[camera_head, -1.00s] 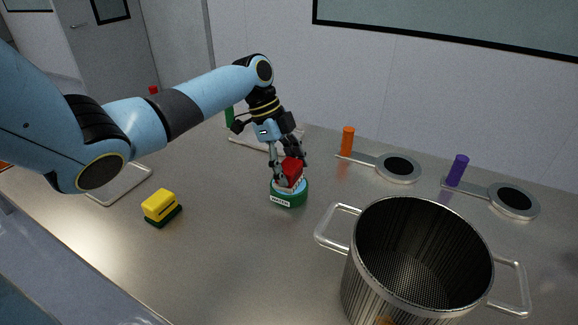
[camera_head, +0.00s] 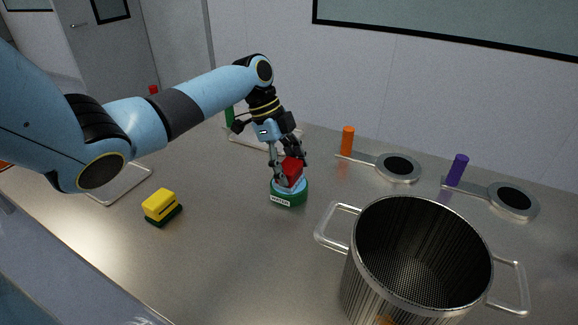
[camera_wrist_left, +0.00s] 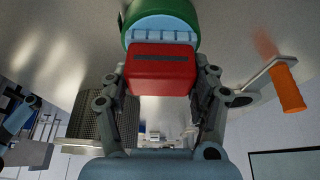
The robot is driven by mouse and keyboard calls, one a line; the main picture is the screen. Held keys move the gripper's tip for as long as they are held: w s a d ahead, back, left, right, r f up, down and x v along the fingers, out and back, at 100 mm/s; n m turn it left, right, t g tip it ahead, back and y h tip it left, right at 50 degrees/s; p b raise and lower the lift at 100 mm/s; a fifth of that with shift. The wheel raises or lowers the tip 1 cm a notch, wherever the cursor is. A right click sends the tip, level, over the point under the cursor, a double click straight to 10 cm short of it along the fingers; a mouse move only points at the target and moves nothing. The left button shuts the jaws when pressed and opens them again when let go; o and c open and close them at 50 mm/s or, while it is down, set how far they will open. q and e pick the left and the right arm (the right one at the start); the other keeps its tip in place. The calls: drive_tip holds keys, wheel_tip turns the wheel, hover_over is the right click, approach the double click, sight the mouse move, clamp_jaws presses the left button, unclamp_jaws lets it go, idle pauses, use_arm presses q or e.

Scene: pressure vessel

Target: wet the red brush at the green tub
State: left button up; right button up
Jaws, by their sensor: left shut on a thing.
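My left gripper (camera_head: 287,163) is shut on the red brush (camera_head: 291,171). The brush is held at the green tub (camera_head: 289,200), which carries a white label and has a pale blue inside. The brush's lower part sits within the tub's rim, and its bristles are mostly hidden in the head view. In the left wrist view the red brush (camera_wrist_left: 161,70) is between both fingers, with pale bristles against the green tub (camera_wrist_left: 160,17). My right gripper is not in view.
A large steel pot (camera_head: 366,270) with side handles stands front right. Orange (camera_head: 347,141) and purple (camera_head: 457,170) handled round tools lie at the back right. Bare table lies between yellow brush and pot.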

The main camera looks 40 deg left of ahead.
sight(289, 165)
use_arm(q)
wheel_tip(289, 165, up, 7)
drive_tip(key=p, duration=0.6)
drive_tip(key=shift+f, duration=0.1)
idle(0.5)
